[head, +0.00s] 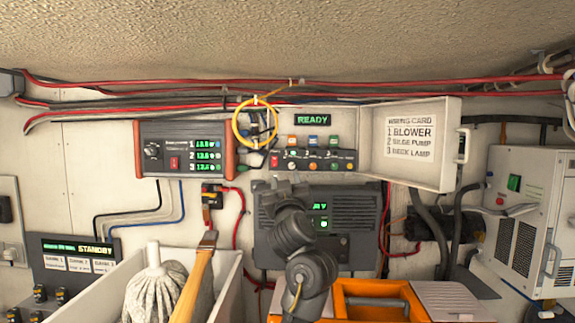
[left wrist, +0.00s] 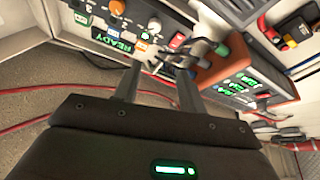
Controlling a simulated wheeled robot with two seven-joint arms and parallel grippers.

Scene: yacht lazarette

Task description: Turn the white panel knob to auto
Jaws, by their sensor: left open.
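The white knob (head: 293,166) is at the left of a row of coloured knobs on the wall panel, under the green READY display (head: 313,119). In the left wrist view the white knob (left wrist: 154,26) shows beyond my fingertips, beside an orange knob (left wrist: 117,7). My left gripper (head: 290,190) is just below the panel in the head view, and its fingers are hard to make out there. In the left wrist view my left gripper (left wrist: 160,70) has its fingers apart with nothing held between them. The knob's pointer and the auto mark are too small to read.
A yellow cable coil (head: 255,122) hangs left of the panel, near an orange-edged meter box (head: 184,149). An open white door (head: 412,144) with a wiring card is on the right. Below stand a white bin (head: 92,295) with a mop and an orange toolbox (head: 372,290).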

